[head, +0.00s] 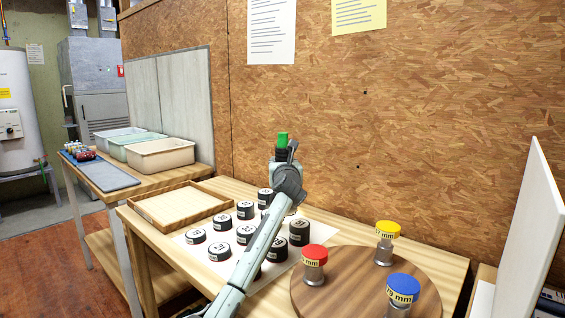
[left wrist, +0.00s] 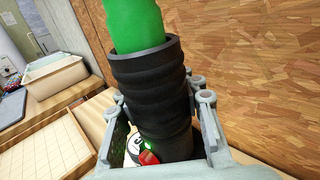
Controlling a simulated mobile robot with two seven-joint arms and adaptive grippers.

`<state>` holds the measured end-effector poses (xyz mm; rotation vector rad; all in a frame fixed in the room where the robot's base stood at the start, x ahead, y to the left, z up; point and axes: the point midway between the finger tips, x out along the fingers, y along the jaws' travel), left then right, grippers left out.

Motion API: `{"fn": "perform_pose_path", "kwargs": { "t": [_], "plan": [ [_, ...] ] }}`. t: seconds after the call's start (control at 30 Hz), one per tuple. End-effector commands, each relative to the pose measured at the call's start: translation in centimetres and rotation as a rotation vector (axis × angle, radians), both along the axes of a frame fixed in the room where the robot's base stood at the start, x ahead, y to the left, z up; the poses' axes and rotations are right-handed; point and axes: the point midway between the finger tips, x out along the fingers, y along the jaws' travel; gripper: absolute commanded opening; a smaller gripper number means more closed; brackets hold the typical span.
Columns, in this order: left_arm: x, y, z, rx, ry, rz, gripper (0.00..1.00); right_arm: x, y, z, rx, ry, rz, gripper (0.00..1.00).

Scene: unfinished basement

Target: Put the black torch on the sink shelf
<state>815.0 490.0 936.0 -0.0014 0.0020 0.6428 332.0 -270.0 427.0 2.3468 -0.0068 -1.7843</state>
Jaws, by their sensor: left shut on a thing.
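The black torch (head: 282,151) appears to be the ribbed black cylinder with a bright green end. It is roughly upright in my left gripper (head: 285,178), above the table. The left wrist view shows the torch (left wrist: 150,90) between the two grey fingers of my left gripper (left wrist: 160,135), which is shut on it. A small red part and a green glint show low on it. My right gripper is out of view. I cannot pick out a sink shelf.
Several black numbered discs (head: 246,209) stand on a white sheet on the wooden table (head: 448,262). A round wooden board (head: 345,290) bears jars with red, yellow and blue lids. An empty wooden tray (head: 180,204) lies left; a white panel (head: 530,235) stands right.

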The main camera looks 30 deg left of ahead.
Motion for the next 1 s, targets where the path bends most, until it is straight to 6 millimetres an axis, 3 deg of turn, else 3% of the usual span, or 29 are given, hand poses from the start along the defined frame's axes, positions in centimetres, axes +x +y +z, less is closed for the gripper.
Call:
{"fn": "perform_pose_path", "kwargs": {
  "t": [0.07, 0.1, 0.33, 0.73, 1.0],
  "plan": [
    [0.0, 0.0, -0.1, 0.001, -0.003, -0.001, 0.00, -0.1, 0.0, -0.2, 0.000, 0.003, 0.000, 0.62],
    [0.0, 0.0, -0.3, -0.001, 0.001, -0.001, 0.27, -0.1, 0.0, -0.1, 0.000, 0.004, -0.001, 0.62],
    [0.0, 0.0, -0.3, -0.001, 0.001, 0.000, 0.56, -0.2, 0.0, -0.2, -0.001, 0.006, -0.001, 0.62],
    [-0.3, -0.3, 0.0, -0.001, 0.001, -0.001, 0.57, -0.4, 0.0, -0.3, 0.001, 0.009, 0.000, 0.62],
    [-4.3, -3.4, -0.1, -0.003, -0.001, -0.003, 0.57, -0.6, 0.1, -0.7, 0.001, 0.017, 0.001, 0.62]
  ]
}}
